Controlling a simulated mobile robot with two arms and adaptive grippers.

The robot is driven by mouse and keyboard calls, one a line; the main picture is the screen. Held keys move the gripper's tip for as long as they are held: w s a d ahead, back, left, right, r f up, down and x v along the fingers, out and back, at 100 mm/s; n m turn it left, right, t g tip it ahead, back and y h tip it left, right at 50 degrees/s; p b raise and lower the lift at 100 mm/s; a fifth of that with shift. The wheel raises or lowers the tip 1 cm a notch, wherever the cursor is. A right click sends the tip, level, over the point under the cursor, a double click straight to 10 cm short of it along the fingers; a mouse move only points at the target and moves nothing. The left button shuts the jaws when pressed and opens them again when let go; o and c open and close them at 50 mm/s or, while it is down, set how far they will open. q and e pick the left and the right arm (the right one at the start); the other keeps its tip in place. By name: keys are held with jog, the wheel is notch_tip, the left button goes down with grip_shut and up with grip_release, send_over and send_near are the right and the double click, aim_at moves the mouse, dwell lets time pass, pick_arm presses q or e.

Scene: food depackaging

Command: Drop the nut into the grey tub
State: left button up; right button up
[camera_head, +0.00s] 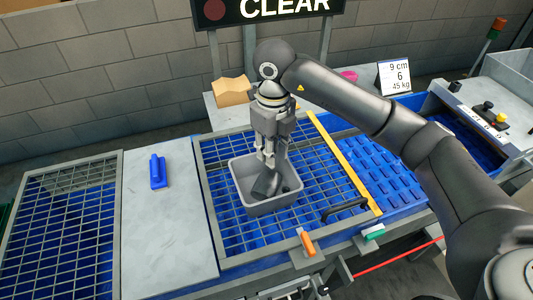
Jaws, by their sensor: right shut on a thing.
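The grey tub (241,189) stands on the blue grid surface in the middle of the view. My right gripper (269,163) points down into the tub's opening. It is shut on a dark grey piece (266,184), which I take to be the nut. The piece is inside the tub's outline, tilted; I cannot tell whether it touches the floor of the tub. A small dark shape beside it at the right is too dim to make out. My left gripper is not in view.
A yellow bar (345,165) and a black handle (344,209) lie right of the tub. A blue scraper (158,171) lies on the grey plate (170,235) at left, which is otherwise clear.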

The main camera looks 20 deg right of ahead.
jog(key=f, duration=0.1)
jog(key=f+b, duration=0.1)
jog(key=f, duration=0.1)
jog(key=f+b, duration=0.1)
jog(key=shift+d+f, duration=0.35)
jog(key=shift+f, duration=0.05)
jog(key=shift+a+f+b, duration=0.1)
jog(key=shift+f+b, duration=0.25)
jog(key=shift+f, duration=0.25)
jog(key=o, duration=1.1)
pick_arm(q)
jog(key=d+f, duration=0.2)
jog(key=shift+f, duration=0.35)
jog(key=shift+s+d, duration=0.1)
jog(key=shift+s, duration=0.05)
pick_arm(e)
jog(key=shift+r, duration=0.1)
notch_tip(320, 180, up, 12)
jog(key=shift+f, duration=0.1)
